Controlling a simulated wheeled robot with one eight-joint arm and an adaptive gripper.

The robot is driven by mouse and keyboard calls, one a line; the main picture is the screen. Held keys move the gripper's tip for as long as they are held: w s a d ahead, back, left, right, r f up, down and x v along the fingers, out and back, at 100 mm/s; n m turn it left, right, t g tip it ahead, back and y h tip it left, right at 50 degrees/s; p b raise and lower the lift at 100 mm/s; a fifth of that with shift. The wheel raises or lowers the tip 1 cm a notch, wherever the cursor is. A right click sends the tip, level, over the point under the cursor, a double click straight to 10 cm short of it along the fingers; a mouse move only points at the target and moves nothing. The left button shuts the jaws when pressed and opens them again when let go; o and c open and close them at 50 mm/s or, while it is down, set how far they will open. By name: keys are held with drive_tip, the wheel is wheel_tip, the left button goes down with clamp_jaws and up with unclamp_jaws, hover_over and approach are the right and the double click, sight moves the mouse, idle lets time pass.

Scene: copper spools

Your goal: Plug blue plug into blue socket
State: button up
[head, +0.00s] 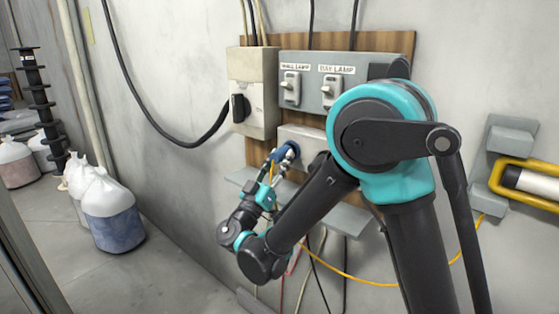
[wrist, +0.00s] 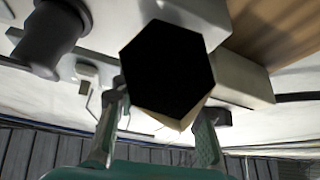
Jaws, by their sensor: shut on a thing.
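In the head view, my gripper (head: 272,168) is at the lower front of the wall panel, with its fingers pointing up at a small blue piece (head: 284,152). The blue piece sits at the left of a low pale box. Plug and socket cannot be told apart at this size, nor whether they touch. In the wrist view, my two fingers flank a black six-sided shape (wrist: 167,75) that covers the middle of the picture. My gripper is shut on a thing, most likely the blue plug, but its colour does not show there.
A grey box (head: 312,98) with two lamp switches and a pale switch box (head: 252,92) with a black knob hang above. A grey shelf (head: 340,215) runs below. A yellow-framed lamp (head: 525,180) is at right. White bags (head: 108,215) stand on the floor at left.

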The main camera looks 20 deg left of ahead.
drive_tip(key=shift+w+d, duration=0.2)
drive_tip(key=shift+w, duration=0.3)
drive_tip(key=o, duration=1.2)
drive_tip(key=shift+c, duration=0.2)
drive_tip(key=v, duration=1.2)
